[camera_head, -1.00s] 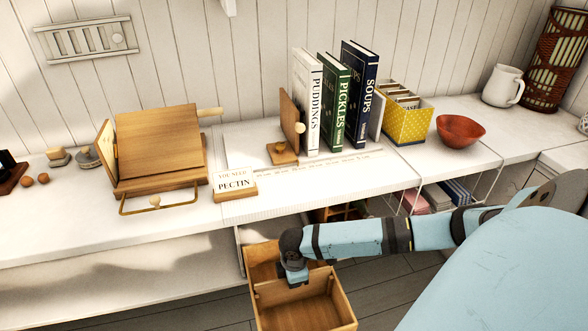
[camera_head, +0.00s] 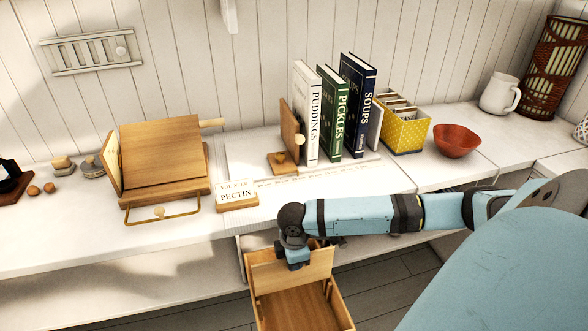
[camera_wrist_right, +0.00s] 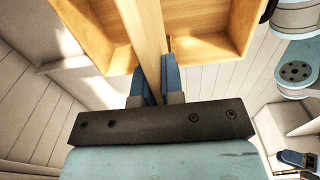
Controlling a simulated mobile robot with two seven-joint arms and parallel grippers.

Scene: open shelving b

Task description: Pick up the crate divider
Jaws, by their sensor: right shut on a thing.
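The wooden crate (camera_head: 337,306) stands low in front of the counter in the head view, cut off by the bottom edge. The crate divider (camera_head: 318,264) is a flat wooden panel at the crate's upper part. My right gripper (camera_head: 298,264) points down and is shut on the divider's top edge. In the right wrist view, the divider (camera_wrist_right: 150,30) runs between the two blue fingers (camera_wrist_right: 158,88), with crate compartments (camera_wrist_right: 212,42) on both sides. Whether the divider's lower edge is clear of the crate is hidden.
The white counter (camera_head: 110,232) runs behind the crate. It bears a pectin sign (camera_head: 236,196), a wooden stand (camera_head: 165,155), books (camera_head: 333,110), a yellow box (camera_head: 404,130) and a red bowl (camera_head: 457,140). Dark floor (camera_head: 385,285) shows right of the crate.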

